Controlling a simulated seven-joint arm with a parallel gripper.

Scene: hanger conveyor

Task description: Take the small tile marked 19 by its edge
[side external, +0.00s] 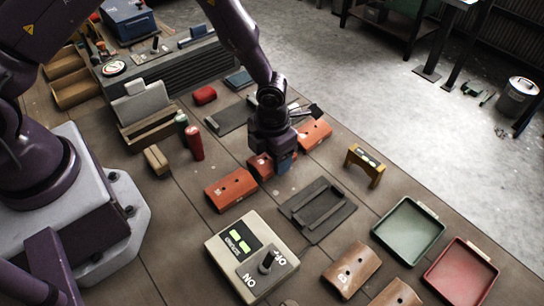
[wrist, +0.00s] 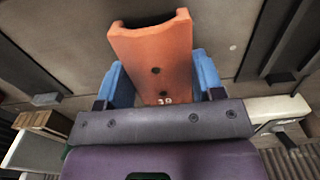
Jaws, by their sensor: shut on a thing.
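My gripper (side external: 275,164) points down over the middle of the table. Its two blue fingers (wrist: 163,82) are shut on the sides of an orange curved tile in the wrist view (wrist: 152,46). This tile has two dark holes and a small pale number near its close end, too small to read surely. In the side view the held tile (side external: 260,165) is partly hidden by the gripper, at or just above the table. Similar orange tiles lie apart from it, one in front to the left (side external: 230,190) and one behind to the right (side external: 314,133).
A dark grey slotted plate (side external: 318,214) lies just right of the gripper. A switch box (side external: 225,252) stands in front. Green (side external: 440,233) and red (side external: 492,268) trays sit at right. A red cylinder (side external: 194,143) stands at left, and a yellow bridge (side external: 379,176) at right.

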